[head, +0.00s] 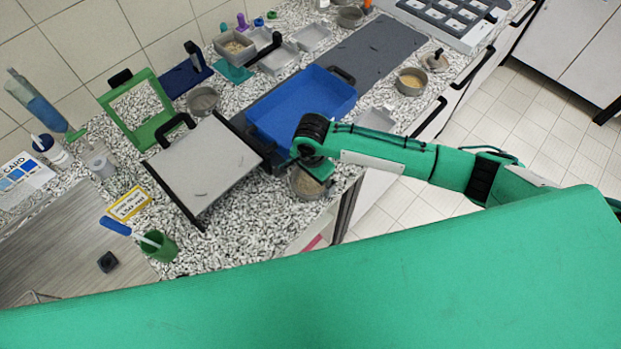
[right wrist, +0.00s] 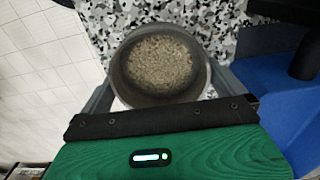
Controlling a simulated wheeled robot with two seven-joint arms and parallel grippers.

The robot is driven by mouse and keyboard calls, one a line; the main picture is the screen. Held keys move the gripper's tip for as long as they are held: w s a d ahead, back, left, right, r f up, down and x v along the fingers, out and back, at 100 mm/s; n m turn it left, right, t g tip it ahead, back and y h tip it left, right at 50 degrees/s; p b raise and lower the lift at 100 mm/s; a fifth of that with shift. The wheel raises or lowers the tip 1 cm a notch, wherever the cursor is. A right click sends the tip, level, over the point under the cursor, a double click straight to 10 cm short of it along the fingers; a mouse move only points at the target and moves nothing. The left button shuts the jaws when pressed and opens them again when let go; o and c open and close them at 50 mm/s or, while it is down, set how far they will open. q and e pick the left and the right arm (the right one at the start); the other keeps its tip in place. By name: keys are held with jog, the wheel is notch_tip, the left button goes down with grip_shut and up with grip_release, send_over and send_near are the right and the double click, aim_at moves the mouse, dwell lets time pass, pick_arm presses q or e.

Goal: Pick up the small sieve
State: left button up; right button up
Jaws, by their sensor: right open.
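A small round grey sieve (right wrist: 157,65) full of coarse tan grains lies on the speckled counter in the right wrist view. In the head view this sieve (head: 306,187) sits at the counter's front edge, partly covered by my right gripper (head: 314,170). My right gripper is open, with one finger on each side of the sieve in the right wrist view. I cannot tell whether the fingers touch its wall. My left gripper is not in view.
A blue tray (head: 302,103) stands right behind my right gripper. A tilted grey panel (head: 207,165) stands to the left. Another round pan (head: 410,82) with grains and a grey mat (head: 368,55) lie farther right. Beyond the counter edge is tiled floor (head: 500,120).

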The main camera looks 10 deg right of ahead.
jog(key=shift+f, duration=0.15)
jog(key=shift+c, duration=0.4)
jog(key=c, duration=0.6)
jog(key=shift+c, duration=0.2)
